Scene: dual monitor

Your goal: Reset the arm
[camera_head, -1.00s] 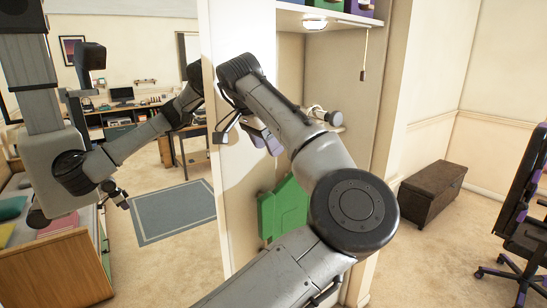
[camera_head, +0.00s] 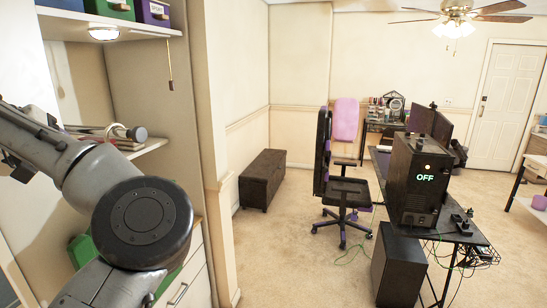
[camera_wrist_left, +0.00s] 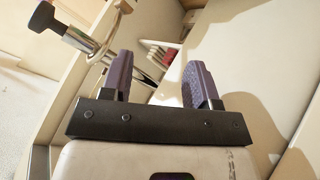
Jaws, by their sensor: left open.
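My left arm (camera_head: 95,185) reaches up from the bottom left of the head view, into an open closet. Its gripper is cut off or hidden at the left edge there. In the left wrist view my left gripper (camera_wrist_left: 158,70) is open, with two purple ridged finger pads apart and nothing between them. Beyond the fingers is a pale closet wall and a shelf with thin items. My right gripper is in neither view.
The closet shelf (camera_head: 152,146) holds a rod-like item (camera_head: 135,133) close to my left arm. A dark chest (camera_head: 262,180), an office chair (camera_head: 345,190) and a desk with a black computer tower (camera_head: 418,180) stand to the right.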

